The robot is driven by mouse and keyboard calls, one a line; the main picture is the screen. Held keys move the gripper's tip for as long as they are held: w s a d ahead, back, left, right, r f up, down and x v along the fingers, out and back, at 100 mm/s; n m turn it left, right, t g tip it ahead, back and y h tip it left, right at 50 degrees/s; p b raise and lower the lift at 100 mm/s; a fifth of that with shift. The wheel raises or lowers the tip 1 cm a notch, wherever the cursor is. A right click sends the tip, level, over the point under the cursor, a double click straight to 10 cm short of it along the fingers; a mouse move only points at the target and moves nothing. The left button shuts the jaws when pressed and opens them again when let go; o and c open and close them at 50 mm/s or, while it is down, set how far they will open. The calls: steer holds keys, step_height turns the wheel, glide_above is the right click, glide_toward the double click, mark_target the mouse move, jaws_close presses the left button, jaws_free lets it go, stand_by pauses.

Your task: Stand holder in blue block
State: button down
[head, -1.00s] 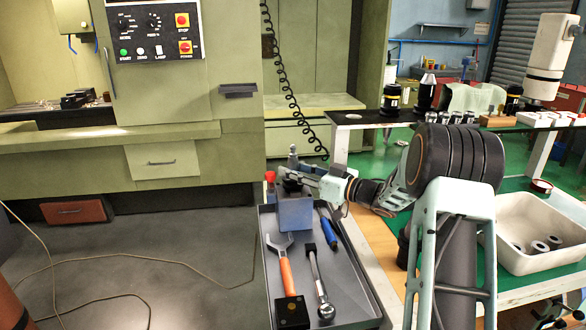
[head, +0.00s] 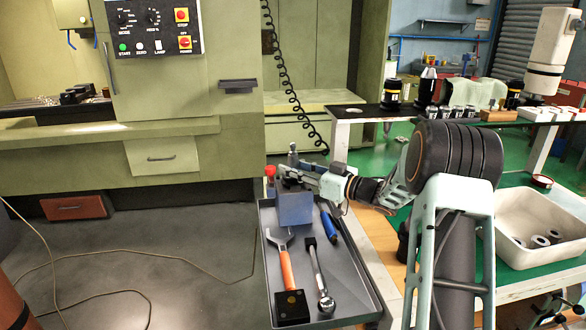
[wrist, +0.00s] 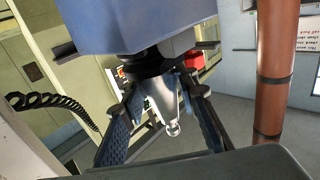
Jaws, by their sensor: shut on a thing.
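The blue block (head: 295,208) stands at the back of a grey tray. My gripper (head: 289,176) reaches in from the right at the block's top. In the wrist view the blue block (wrist: 140,25) fills the top of the picture. The holder (wrist: 160,92) has a dark flange, a silver taper and a round stud, and its flange end faces the block. My gripper (wrist: 163,115) has its fingers on both sides of the holder and is shut on it. Whether the flange is fully seated in the block cannot be told.
The grey tray (head: 348,270) also holds an orange-handled wrench (head: 286,268), a ratchet-like tool (head: 318,275), a blue-handled tool (head: 328,225) and a black box (head: 291,307). A red knob (head: 270,171) sits by the block. A white bin (head: 500,205) stands at right.

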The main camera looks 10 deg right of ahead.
steer(key=shift+r, duration=0.25)
